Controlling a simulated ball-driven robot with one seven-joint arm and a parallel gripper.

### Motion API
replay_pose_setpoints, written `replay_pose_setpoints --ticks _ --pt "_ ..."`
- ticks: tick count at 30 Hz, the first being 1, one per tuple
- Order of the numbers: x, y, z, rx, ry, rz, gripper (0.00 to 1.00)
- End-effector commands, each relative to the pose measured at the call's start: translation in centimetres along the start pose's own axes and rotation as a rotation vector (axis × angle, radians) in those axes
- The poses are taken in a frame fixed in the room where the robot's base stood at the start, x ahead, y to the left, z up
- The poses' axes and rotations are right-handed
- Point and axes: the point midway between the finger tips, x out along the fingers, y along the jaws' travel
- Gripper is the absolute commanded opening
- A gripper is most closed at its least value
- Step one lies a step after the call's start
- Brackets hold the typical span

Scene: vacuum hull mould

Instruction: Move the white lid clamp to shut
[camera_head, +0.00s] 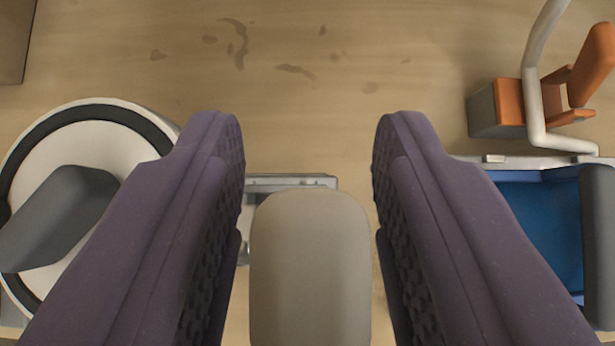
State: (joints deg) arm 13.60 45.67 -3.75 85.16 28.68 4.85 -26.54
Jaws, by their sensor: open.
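My gripper (308,125) is open, its two purple padded fingers wide apart and pointing up the picture. A pale grey-beige rounded block (310,265) shows between the fingers at bottom centre, with gaps on both sides, so neither finger touches it. A metal plate or bracket (292,183) lies just beyond it, partly hidden by the left finger. A white bent bar (537,95) stands at upper right beside an orange bracket (510,102), well clear of my gripper. I cannot tell for sure which pale part is the white lid clamp.
A round white disc with a black ring (85,112) and a dark grey handle (55,215) is at left. A blue-lined box (540,225) with a grey bar (598,240) is at right. A brown edge (12,40) shows at top left. The stained tan surface (300,50) ahead is free.

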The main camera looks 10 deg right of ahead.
Motion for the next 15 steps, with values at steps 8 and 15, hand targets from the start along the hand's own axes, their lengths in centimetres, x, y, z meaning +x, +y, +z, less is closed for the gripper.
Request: replay_pose_setpoints --ticks 8,15 --pt "-5.1 0.0 -0.1 0.0 0.0 0.0 0.4" --pt "-7.2 0.0 0.1 0.0 -0.002 0.0 0.4"
